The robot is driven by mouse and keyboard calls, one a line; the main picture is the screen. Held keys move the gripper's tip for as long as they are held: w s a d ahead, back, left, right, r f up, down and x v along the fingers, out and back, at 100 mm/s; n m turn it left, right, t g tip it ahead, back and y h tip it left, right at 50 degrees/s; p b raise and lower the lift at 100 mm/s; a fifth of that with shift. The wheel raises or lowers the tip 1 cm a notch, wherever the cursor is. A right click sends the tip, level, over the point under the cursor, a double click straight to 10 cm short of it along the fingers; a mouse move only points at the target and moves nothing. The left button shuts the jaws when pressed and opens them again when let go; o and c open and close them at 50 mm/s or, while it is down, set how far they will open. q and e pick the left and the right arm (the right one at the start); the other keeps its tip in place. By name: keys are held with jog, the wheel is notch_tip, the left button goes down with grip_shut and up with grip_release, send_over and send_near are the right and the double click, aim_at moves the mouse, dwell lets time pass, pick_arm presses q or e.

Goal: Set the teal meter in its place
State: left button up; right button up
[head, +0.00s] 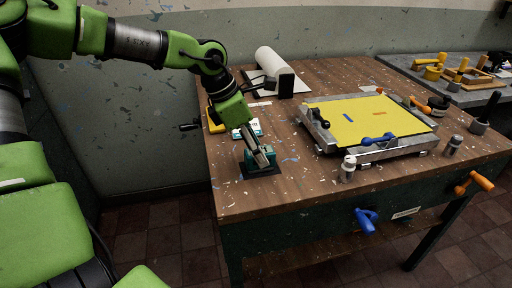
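The teal meter (250,165) is a small blocky thing near the left front of the wooden table. It stands at or just over a dark flat pad (271,173); I cannot tell whether it touches the pad. My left gripper (262,160) reaches down from the upper left, with its grey fingers at the top of the meter. The fingers hide part of the meter, and whether they are closed on it is too small to tell. My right gripper is not in view.
A white-and-teal item (254,127) and a yellow item (214,121) lie behind the meter.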

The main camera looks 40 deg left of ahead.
pick_arm(q)
notch_tip(320, 180, up, 5)
jog(key=shift+r+p, duration=0.1)
jog(key=shift+p, duration=1.15)
jog(key=shift+r+p, duration=0.4)
jog(key=shift+r, duration=0.5)
